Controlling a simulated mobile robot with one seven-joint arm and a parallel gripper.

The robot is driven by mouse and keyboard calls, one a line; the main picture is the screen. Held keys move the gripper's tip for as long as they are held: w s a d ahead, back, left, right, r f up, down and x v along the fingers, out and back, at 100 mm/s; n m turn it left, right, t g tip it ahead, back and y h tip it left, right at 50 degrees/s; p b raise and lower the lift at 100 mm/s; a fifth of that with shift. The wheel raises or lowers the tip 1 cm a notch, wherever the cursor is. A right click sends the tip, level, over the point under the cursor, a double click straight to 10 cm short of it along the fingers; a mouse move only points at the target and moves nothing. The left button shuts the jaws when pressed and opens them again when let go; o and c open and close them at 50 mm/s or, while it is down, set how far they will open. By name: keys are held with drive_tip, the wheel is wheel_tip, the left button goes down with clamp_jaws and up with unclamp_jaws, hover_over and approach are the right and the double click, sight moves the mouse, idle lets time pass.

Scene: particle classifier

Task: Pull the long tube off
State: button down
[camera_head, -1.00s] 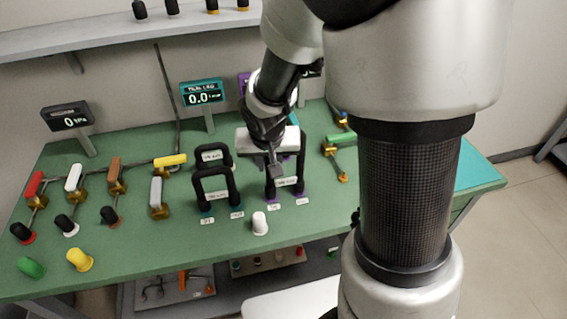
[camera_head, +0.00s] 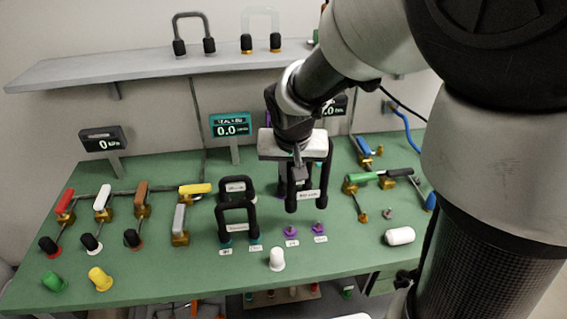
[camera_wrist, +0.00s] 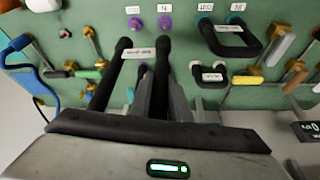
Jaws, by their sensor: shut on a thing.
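The long black tube (camera_head: 325,165), a U shape with a white label, is in my gripper (camera_head: 298,178) above the bench. In the wrist view the gripper (camera_wrist: 158,105) is shut on the tube, with the tube's two legs (camera_wrist: 112,75) reaching forward past the fingers. Two purple ports (camera_head: 318,229) stand bare on the green bench below the tube, and show in the wrist view (camera_wrist: 165,21) beyond the leg ends. The tube is apart from the ports. The fingers partly hide behind the tube in the head view.
Other black U tubes (camera_head: 238,212) stand on teal ports to the left. A white cap (camera_head: 277,259) stands in front and another white piece (camera_head: 400,236) lies at the right. Coloured valves (camera_head: 181,225) line both sides. A shelf (camera_head: 150,70) runs above.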

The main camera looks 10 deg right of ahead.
drive_tip(key=shift+r, duration=0.5)
drive_tip(key=shift+r+p, duration=1.6)
drive_tip(key=shift+r, duration=0.6)
drive_tip(key=shift+r+p, duration=1)
drive_tip(key=shift+r, duration=0.55)
drive_tip(key=shift+f, duration=0.1)
